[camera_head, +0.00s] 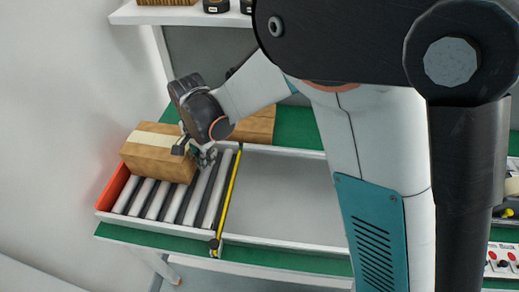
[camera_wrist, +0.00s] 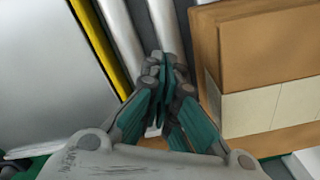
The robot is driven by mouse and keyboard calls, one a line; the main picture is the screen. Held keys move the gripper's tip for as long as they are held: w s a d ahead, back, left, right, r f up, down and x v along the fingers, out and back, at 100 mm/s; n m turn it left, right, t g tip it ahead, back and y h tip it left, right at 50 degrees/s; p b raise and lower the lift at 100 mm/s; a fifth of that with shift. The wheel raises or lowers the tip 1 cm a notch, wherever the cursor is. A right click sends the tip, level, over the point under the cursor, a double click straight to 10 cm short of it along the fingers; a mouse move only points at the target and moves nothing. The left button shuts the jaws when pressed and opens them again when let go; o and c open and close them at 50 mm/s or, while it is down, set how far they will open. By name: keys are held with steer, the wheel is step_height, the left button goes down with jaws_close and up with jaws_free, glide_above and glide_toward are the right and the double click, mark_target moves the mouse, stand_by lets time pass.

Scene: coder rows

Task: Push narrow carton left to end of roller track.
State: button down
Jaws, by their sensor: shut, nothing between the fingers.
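The narrow carton (camera_head: 158,165), brown with a pale tape band, lies on the roller track (camera_head: 172,203) toward its left end. An orange-red end wall (camera_head: 114,188) closes the track there; I cannot tell whether the carton touches it. My gripper (camera_head: 206,157) is at the carton's right side, low over the rollers. In the wrist view my gripper (camera_wrist: 163,72) has its fingertips together and nothing between them. The carton (camera_wrist: 258,50) stands to the right of the fingers there; contact is hard to judge.
A second brown carton (camera_head: 256,126) sits behind the track, partly hidden by my arm. A yellow strip (camera_head: 229,195) borders the rollers on the right, beside an empty grey surface (camera_head: 287,196). A white shelf (camera_head: 180,15) holds dark round items above.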

steer(key=shift+a, duration=2.05)
step_height(320, 180, up, 10)
steer(key=p, duration=0.6)
glide_above(192, 161)
steer(key=d, duration=0.2)
steer(key=shift+s+d, duration=0.15)
steer(key=shift+s, duration=0.3)
steer(key=shift+d, duration=0.1)
